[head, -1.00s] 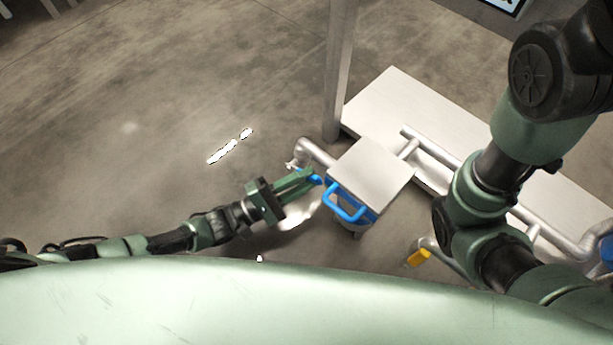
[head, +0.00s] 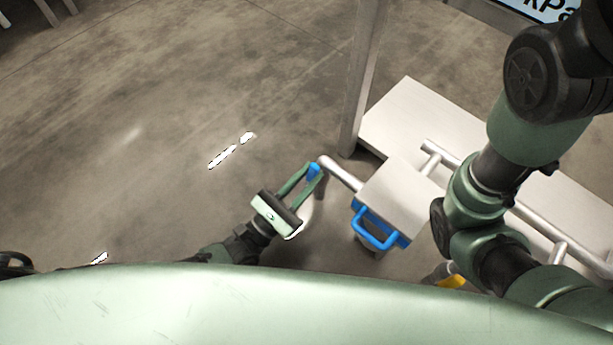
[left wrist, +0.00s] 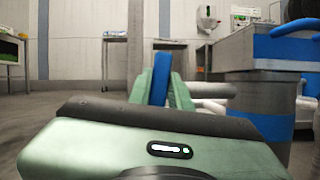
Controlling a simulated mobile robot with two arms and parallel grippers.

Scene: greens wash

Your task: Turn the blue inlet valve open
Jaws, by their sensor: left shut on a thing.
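The blue inlet valve handle (head: 313,173) is at the end of a pale pipe (head: 340,174), left of a box-topped unit. My left gripper (head: 307,172) is shut on it, with one green finger on each side. In the left wrist view the handle (left wrist: 161,78) stands upright between the fingers (left wrist: 160,92). The fingers hide part of the handle and where it joins the pipe. My right arm comes down at the right in the head view, but its gripper is out of view.
A pale box lid (head: 408,197) with a blue loop handle (head: 375,238) is just right of my left gripper. A metal post (head: 362,80) and a pale platform (head: 405,105) stand behind. A yellow part (head: 452,281) is lower right.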

